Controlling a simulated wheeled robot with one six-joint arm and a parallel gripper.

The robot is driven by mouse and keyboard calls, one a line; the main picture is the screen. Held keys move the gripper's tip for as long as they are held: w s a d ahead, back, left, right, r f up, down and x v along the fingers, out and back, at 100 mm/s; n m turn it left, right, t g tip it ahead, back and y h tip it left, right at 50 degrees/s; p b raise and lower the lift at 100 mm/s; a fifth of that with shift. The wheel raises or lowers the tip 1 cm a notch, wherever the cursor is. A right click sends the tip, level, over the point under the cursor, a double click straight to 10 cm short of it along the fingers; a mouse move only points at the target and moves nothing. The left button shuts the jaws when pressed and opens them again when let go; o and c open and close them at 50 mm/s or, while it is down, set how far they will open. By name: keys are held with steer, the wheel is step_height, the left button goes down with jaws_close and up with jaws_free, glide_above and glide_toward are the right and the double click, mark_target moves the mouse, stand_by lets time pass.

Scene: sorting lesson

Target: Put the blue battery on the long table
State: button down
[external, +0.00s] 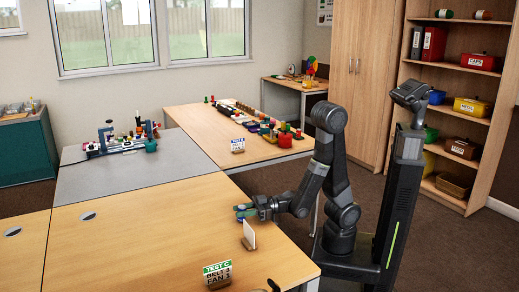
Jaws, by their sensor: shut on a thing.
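My gripper (246,211) is low over the near wooden table (150,245), close to its right edge. It is shut on a small blue and green thing (240,212), which looks like the blue battery. The fingers partly cover it, and I cannot tell whether it touches the tabletop. Another long wooden table (195,124) runs toward the back wall with many small coloured pieces along its right side. I cannot tell from the picture which one the task calls the long table.
A TEST C sign (217,274) stands nearer. A grey tabletop (130,172) carries a device (122,140). A sign (237,145) stands on the far table. The near table's middle is clear.

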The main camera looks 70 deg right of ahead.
steer(key=shift+f, duration=0.25)
steer(key=c, duration=1.1)
jaws_free()
steer(key=shift+r+p, duration=0.15)
steer(key=shift+p, duration=0.25)
steer(key=shift+o, duration=0.4)
steer(key=shift+b+v, duration=0.3)
steer(key=shift+v, duration=2.2)
